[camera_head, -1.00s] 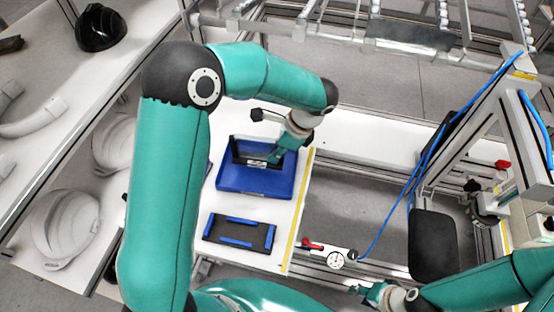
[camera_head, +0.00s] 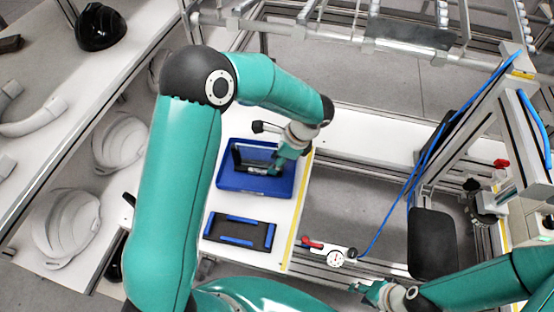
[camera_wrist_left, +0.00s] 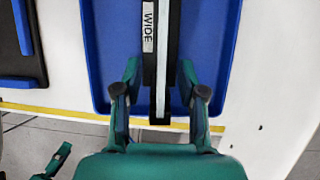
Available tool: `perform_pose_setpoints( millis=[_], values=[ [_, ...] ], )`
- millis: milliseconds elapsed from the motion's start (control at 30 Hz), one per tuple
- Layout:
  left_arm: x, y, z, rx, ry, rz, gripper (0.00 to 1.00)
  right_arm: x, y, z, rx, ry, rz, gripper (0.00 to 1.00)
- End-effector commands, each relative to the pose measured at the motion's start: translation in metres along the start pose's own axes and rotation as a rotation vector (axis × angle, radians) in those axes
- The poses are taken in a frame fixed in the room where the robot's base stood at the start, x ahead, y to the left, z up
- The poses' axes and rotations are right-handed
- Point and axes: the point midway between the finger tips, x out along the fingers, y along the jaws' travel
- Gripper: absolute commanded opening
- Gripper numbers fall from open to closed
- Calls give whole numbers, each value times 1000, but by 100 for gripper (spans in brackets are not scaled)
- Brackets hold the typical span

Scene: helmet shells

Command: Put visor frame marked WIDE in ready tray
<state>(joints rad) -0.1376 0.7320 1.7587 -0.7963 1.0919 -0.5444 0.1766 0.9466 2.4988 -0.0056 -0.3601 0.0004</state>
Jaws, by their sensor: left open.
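The black visor frame (camera_head: 250,169) stands in the blue tray (camera_head: 232,188). In the left wrist view the frame (camera_wrist_left: 174,45) has a white label reading WIDE (camera_wrist_left: 149,28) and a pale strip along its length, over the blue tray (camera_wrist_left: 215,60). My left gripper (camera_head: 278,168) is at the right end of the frame. In the left wrist view its open fingers (camera_wrist_left: 159,68) lie on either side of the frame's end, with gaps visible. My right gripper (camera_head: 366,291) is low in the head view, apart from the tray; its fingers are too small to read.
A black plate with blue strips (camera_head: 240,232) lies on the white bench in front of the tray. A dial gauge with a red end (camera_head: 334,258) is to its right. White helmet shells (camera_head: 66,228) and a black helmet (camera_head: 100,27) are at the left.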

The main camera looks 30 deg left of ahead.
Motion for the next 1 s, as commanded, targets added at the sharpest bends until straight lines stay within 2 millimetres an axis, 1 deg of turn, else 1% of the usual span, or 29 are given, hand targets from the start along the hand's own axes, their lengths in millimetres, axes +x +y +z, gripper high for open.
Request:
perform_pose_setpoints(
  millis=[167,267,367,700,833,1000],
  values=[
    [-3,0,1,0,0,-1,41,-2,-1,0,0,0,0,40],
    [-10,-1,0,-1,0,-3,41,1,0,0,0,0,0,40],
    [-24,-1,0,-1,2,-5,41,4,1,0,0,0,0,40],
    [-92,-1,-1,-1,3,-5,41,12,4,0,0,0,0,40],
    [-110,-1,-1,1,1,-4,41,12,4,0,0,0,0,40],
    [-121,0,0,1,0,0,41,13,5,0,0,0,0,40]
  ],
)
